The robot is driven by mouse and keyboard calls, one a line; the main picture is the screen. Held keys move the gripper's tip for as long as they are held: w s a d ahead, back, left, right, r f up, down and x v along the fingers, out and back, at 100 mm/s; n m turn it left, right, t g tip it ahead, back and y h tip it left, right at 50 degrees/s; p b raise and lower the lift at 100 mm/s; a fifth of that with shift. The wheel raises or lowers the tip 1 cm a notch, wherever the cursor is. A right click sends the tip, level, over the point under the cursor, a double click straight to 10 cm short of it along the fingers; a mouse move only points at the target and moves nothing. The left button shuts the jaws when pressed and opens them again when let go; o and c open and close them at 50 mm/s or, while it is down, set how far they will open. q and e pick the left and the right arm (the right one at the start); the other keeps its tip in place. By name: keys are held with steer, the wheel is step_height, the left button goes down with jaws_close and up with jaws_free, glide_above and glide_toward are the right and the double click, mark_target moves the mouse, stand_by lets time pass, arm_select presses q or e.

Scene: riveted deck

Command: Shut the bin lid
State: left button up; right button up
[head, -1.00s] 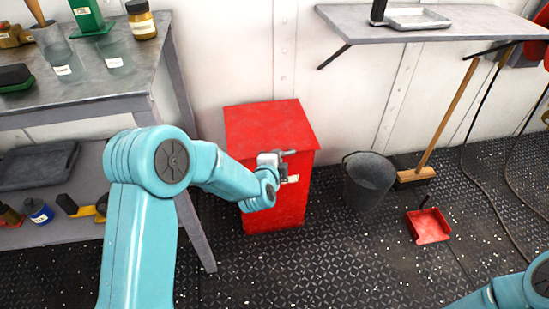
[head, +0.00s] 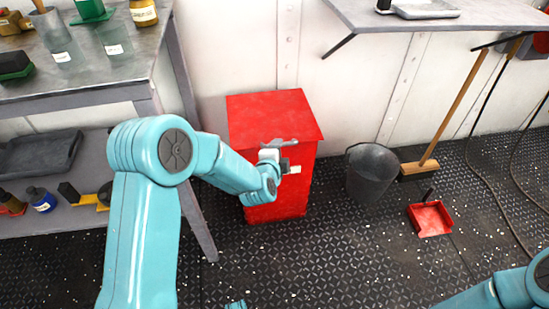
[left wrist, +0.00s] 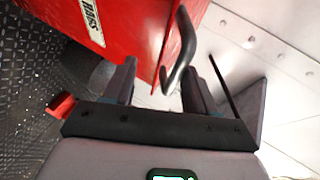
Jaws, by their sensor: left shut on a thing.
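A red bin (head: 270,192) stands on the deck against the wall, its label showing in the left wrist view (left wrist: 88,15). Its flat red lid (head: 270,115) lies over the top and looks down or nearly down; a small gap cannot be ruled out. A grey curved handle (left wrist: 180,52) stands out from the lid's edge in the left wrist view. My left gripper (head: 284,153) is at the lid's front edge, shut on the handle, which shows between its fingers (left wrist: 163,85). My right arm enters at the lower right; its gripper is out of view.
A grey bucket (head: 371,174) stands right of the bin, with a broom (head: 455,110) and a red dustpan (head: 431,218) farther right. A metal workbench (head: 100,85) is at left, and a wall shelf (head: 480,17) is above right. Floor in front is clear.

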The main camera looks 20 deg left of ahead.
arm_select(q)
steer(key=p+v, duration=0.6)
steer(key=v, duration=1)
steer(key=shift+r, duration=0.1)
steer(key=s+f+n+g+h, duration=0.25)
steer(key=s+f+g, duration=0.3)
steer(key=f, duration=0.85)
steer(key=s+d+f+n+g+h, duration=0.2)
steer(key=s+d+f+n+g, duration=0.15)
steer(key=s+n, duration=0.35)
steer(key=s+d+f+n+g+h, duration=0.1)
steer(key=s+d+f+n+g, duration=0.25)
steer(key=s+n, duration=0.35)
step_height(320, 180, up, 27)
steer(key=p, duration=2.6)
steer(key=shift+d+r, duration=0.2)
steer(key=shift+d, duration=0.1)
